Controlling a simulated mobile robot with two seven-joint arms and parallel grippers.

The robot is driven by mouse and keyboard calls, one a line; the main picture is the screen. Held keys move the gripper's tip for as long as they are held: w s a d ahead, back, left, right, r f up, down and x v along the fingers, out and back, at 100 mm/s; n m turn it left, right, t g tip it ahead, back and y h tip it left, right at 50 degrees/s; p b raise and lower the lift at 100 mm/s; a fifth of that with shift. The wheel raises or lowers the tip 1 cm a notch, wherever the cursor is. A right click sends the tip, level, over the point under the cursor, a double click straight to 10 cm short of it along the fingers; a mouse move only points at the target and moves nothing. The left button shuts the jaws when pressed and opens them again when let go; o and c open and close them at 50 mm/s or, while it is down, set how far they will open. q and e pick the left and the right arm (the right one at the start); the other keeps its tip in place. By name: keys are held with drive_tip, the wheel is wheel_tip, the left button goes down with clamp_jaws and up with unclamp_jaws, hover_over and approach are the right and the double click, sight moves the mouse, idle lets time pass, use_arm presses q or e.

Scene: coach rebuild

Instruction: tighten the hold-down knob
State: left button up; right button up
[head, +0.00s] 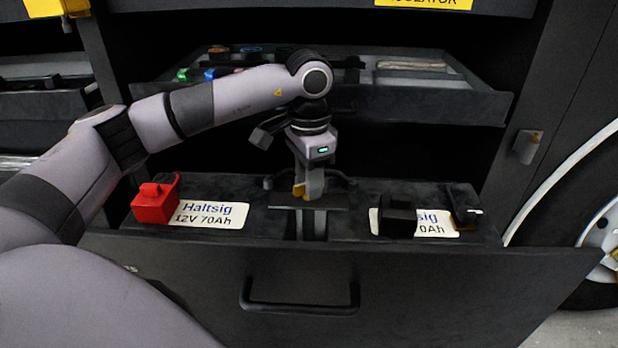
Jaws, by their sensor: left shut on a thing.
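My left gripper (311,188) points straight down over the middle of the pulled-out battery drawer, shut on the hold-down knob. The fingers hide most of the knob, and a small yellow-orange part shows at their left side. Below the fingers is a dark flat hold-down bar (333,208), in the gap between two dark batteries. The left battery (232,236) has a white label reading "12V 70Ah". The right battery (350,229) has a similar label, partly covered. My right gripper is not in view.
A red terminal cover (154,204) stands at the left, and a black one (397,216) at the right. The drawer front has a black handle (300,308). An upper tray (420,103) with small coloured parts is behind my arm. A wheel (600,235) is at far right.

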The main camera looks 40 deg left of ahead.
use_arm(q)
drive_tip(key=o, duration=1.1)
drive_tip(key=shift+c, duration=0.2)
drive_tip(key=shift+r+p, duration=0.5)
drive_tip(key=shift+r, duration=3.15)
